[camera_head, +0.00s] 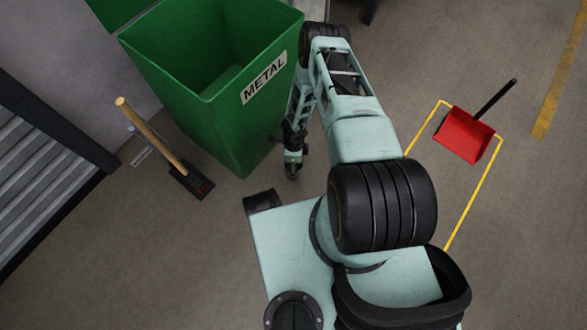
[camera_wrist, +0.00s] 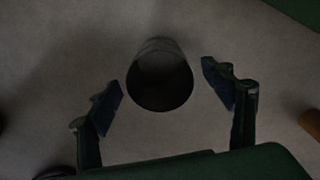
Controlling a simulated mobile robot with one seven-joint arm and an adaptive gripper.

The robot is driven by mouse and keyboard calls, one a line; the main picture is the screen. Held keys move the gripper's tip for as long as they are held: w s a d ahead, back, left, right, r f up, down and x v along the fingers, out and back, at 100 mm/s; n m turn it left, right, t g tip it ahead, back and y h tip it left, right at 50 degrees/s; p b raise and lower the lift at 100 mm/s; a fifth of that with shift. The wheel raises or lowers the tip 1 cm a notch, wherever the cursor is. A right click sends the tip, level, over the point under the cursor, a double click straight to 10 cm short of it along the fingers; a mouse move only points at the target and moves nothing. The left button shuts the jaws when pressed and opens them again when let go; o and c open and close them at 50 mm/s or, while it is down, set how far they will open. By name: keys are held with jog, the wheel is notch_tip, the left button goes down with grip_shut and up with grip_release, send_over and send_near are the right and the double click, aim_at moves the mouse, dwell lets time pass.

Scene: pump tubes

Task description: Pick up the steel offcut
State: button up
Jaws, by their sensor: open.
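A dark, round, hollow-looking piece, which I take to be the steel offcut (camera_wrist: 161,80), shows in the wrist view against the grey floor. Its near end faces the camera, and its inside is dark. My gripper (camera_wrist: 163,84) is open, with one finger on each side of the piece and a visible gap on both sides. The height of the fingertips above it is hard to judge. In the head view my gripper (camera_head: 293,170) points down close to the green bin, and the offcut cannot be made out there.
A green bin marked METAL (camera_head: 240,130) stands right beside my gripper. A wooden-handled tool (camera_head: 150,135) with a dark head stands left of the bin. A red dustpan (camera_head: 465,135) lies at right within yellow floor lines. Open floor (camera_head: 90,230) lies at lower left.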

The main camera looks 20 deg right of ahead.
notch_tip(320, 180, down, 2)
jog(key=shift+f+b, duration=0.2)
jog(key=shift+b, duration=0.15)
jog(key=shift+r, duration=0.1)
jog(key=c, duration=1.4)
